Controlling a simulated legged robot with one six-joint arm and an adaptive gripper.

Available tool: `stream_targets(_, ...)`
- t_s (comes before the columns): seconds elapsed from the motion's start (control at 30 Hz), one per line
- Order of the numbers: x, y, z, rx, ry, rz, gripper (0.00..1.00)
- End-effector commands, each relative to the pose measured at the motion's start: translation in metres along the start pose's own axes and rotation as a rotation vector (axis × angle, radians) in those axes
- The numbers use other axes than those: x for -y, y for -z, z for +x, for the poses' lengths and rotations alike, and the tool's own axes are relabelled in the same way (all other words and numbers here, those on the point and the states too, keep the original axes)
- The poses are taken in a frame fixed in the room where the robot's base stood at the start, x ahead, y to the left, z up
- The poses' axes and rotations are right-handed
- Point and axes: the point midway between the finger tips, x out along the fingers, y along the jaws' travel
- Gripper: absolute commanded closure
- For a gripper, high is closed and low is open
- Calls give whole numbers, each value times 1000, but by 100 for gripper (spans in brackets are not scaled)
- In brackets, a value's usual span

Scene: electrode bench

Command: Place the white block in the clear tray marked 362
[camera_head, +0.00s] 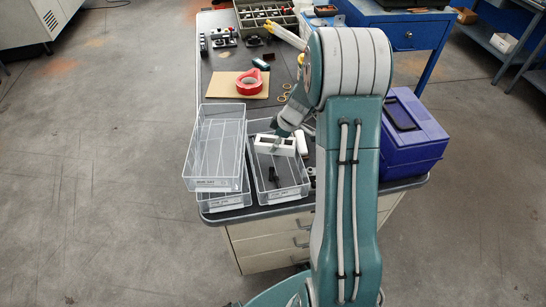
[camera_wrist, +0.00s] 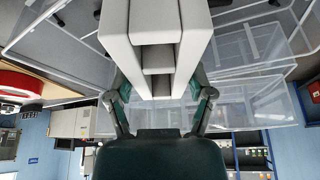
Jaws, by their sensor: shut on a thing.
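My gripper (camera_head: 279,139) is shut on the white block (camera_head: 262,147), a pale piece with dark openings. The block fills the top middle of the wrist view (camera_wrist: 193,35), between my two fingers (camera_wrist: 163,96). In the head view the block appears over the back part of the right clear tray (camera_head: 296,189); its height above the tray is hard to tell. Another clear tray (camera_head: 213,184) stands at the left, stacked over a lower clear tray (camera_head: 226,203). The trays have front labels, but their numbers are too small to read surely.
Black parts (camera_head: 272,175) lie in the right tray. A small white item (camera_head: 302,143) shows beside my gripper. A blue box (camera_head: 413,150) stands at the right. Red tape (camera_head: 249,82) lies on cardboard (camera_head: 224,88) behind the trays. A parts organizer (camera_head: 265,12) stands farther back.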

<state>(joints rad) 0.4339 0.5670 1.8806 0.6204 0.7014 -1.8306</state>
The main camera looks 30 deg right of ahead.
Motion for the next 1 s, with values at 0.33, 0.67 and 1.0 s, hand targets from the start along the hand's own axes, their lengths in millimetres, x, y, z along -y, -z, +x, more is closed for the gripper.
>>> stream_targets(0.33, 1, -15, 37, 2, 3, 3, 93)
stream_targets(0.67, 1, -24, 59, 3, 0, 1, 93)
stream_targets(1.0, 1, -24, 58, 2, 0, 1, 0)
